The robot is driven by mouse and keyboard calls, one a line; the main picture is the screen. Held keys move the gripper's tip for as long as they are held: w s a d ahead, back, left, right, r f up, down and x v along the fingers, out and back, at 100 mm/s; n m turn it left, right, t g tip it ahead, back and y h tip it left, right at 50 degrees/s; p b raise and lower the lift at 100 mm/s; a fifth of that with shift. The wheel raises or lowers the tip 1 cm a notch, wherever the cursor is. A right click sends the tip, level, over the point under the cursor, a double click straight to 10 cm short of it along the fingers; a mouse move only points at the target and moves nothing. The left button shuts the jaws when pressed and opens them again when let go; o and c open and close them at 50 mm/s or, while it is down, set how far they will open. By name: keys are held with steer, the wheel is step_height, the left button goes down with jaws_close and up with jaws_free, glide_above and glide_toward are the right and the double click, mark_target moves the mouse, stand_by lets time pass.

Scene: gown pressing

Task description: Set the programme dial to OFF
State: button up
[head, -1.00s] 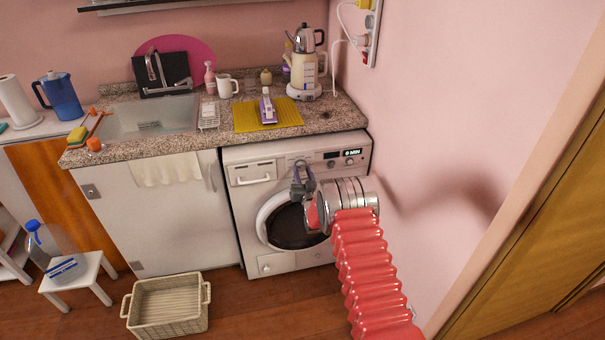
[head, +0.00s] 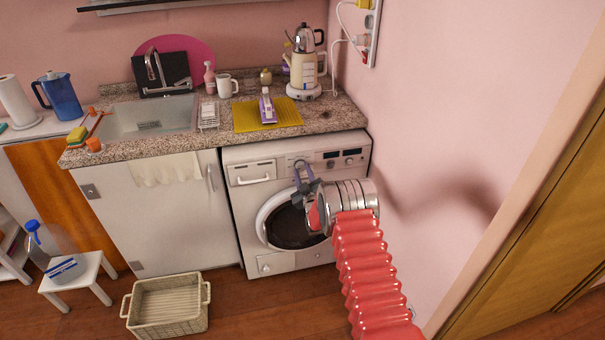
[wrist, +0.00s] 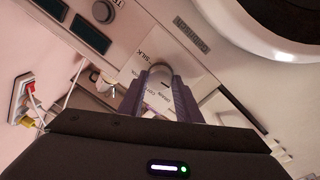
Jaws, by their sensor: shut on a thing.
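The white washing machine (head: 293,262) stands under the counter, its round door closed. The programme dial (wrist: 160,74) is a grey knob on its panel, with a ring of printed labels around it; one reads SILK. My gripper (head: 303,184) reaches the panel from the front right. In the wrist view its two dark fingers (wrist: 161,98) are shut on the dial, one on each side. The fingers hide part of the dial and some labels, so I cannot tell which label it points to. The display windows (wrist: 89,34) are dark.
A smaller round knob (wrist: 103,11) sits near the display. The detergent drawer (head: 252,174) is left of the dial. The pink wall (head: 440,130) is close on the right of my arm. A wicker basket (head: 166,324) stands on the floor at left.

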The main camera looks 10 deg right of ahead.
steer(key=shift+a+n, duration=0.15)
steer(key=shift+n, duration=0.35)
steer(key=o, duration=1)
steer(key=shift+o, duration=0.2)
steer(key=s, duration=1.3)
steer(key=shift+s+d+f, duration=0.35)
steer(key=shift+d+f, duration=0.05)
steer(key=shift+d, duration=0.05)
